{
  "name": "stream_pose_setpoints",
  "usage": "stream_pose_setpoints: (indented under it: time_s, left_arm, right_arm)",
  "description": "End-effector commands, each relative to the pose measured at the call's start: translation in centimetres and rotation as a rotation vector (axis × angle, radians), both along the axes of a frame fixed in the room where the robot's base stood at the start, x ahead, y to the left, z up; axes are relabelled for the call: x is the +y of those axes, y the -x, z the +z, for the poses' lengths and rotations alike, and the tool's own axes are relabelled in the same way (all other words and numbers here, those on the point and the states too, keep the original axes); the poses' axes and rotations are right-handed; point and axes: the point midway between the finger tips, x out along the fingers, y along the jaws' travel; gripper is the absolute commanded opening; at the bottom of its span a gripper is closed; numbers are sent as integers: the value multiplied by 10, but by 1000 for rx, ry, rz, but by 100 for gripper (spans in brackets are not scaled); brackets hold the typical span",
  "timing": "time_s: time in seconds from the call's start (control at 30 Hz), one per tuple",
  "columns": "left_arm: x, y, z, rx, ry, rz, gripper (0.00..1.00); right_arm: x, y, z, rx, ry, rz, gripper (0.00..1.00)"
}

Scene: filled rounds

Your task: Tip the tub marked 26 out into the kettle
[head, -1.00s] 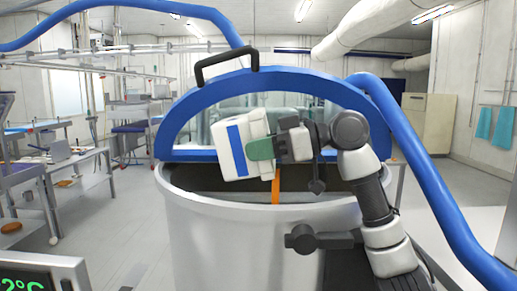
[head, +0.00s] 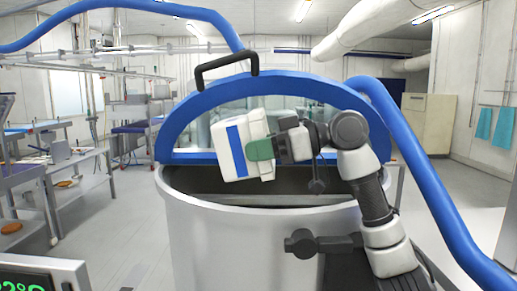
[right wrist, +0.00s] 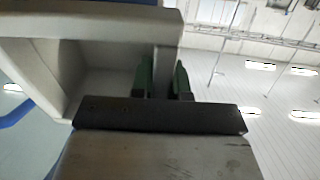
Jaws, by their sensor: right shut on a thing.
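The tub (head: 228,150) is white with a blue stripe; I cannot read a number on it. It is tilted on its side above the mouth of the kettle (head: 245,245), a large pale grey vessel with a raised blue-framed lid. My right gripper (head: 261,149) has green fingers and is shut on the tub's right edge. The right wrist view shows the tub (right wrist: 100,65) from close by, with bare pale inner walls and nothing visible in them. The kettle's bottom is hidden. My left gripper is not in view.
The lid's blue frame (head: 190,108) with a black handle (head: 226,62) stands behind the tub. A thick blue hose (head: 430,195) runs down on the right. A display (head: 40,274) stands at the lower left. Benches (head: 75,160) stand further left beyond open floor.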

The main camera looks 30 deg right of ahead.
Motion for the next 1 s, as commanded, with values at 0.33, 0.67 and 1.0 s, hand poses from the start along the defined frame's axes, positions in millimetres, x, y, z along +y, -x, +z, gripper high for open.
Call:
stream_pose_setpoints:
  time_s: [0.33,0.67,1.0]
  left_arm:
    - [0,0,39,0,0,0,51]
    - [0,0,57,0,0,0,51]
    - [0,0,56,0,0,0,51]
  right_arm:
    - [-2,0,45,-10,-4,-6,0]
    - [-2,0,64,-10,-4,-6,0]
    - [-2,0,62,-7,-3,-5,0]
